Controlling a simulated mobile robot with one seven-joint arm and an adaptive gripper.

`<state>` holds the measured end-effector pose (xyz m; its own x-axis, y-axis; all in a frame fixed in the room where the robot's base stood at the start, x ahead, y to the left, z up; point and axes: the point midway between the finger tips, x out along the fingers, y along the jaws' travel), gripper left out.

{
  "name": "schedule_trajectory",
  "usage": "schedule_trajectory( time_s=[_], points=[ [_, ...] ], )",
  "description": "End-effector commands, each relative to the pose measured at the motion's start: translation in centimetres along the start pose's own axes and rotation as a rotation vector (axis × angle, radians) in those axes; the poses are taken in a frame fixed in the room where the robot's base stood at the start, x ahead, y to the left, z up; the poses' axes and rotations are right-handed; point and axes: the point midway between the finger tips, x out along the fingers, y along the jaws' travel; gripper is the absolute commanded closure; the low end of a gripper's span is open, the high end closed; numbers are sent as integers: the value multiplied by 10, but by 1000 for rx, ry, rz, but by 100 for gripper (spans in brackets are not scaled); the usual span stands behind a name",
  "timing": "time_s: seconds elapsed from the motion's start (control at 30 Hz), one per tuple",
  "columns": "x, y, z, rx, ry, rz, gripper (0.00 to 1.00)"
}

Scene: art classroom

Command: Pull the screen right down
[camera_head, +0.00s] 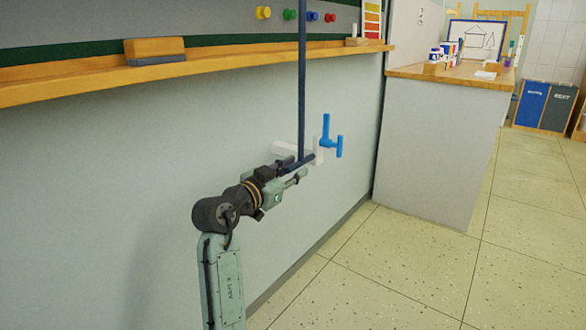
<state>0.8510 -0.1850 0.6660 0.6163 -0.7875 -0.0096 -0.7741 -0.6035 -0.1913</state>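A dark blue pull cord (302,80) hangs straight down from above the frame, passing in front of the board and its ledge. The screen itself does not show in this view.
A wooden ledge (220,66) with an eraser (154,50) runs under the green board, above my gripper. Colored magnets (289,14) are on the board. A counter (445,140) with art supplies stands at right. Floor (400,265) before it is clear.

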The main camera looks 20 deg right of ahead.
Motion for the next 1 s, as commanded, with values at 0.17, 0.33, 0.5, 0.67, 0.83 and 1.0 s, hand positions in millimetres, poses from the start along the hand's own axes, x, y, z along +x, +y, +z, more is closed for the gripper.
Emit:
schedule_trajectory(
  time_s=[0.17,0.33,0.5,0.67,0.83,1.0],
  points=[
    [-1,0,-2,1,4,-1,67],
    [-3,0,-3,3,7,-1,67],
    [-25,-1,-3,4,8,-4,67],
    [-60,-1,-3,4,7,-5,67],
    [-94,-1,-2,2,6,-5,67],
    [-115,-1,-2,2,5,-2,67]
  ],
)
